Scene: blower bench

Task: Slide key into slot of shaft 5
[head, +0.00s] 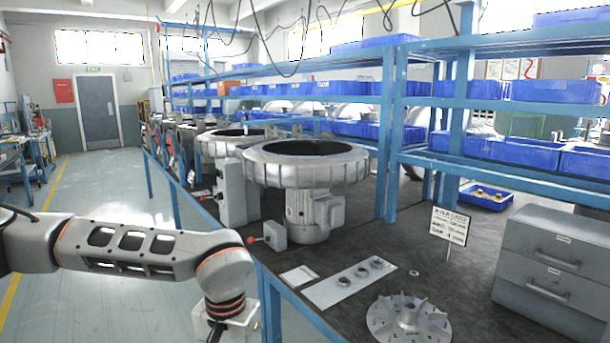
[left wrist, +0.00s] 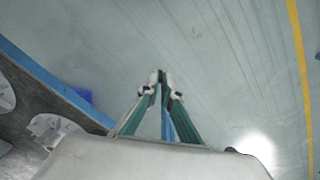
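My left arm comes in from the left in the head view, with its wrist pointing down at the bench's front edge and the fingers cut off by the picture. In the left wrist view the left gripper (left wrist: 160,76) has its fingertips close together, with nothing seen between them, over the floor beside the bench. A light plate (head: 330,289) on the bench carries three small round metal pieces (head: 360,271). A finned grey impeller with a central hub (head: 408,318) lies at the front. I cannot make out a key, or which part is shaft 5. My right gripper is not in view.
Large round blower housings (head: 306,165) stand on the dark bench (head: 455,285). A small card (head: 298,276), a sign (head: 450,225), a small round piece (head: 413,272) and a grey drawer cabinet (head: 550,265) are also there. Blue shelving rises behind. The floor at left is open.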

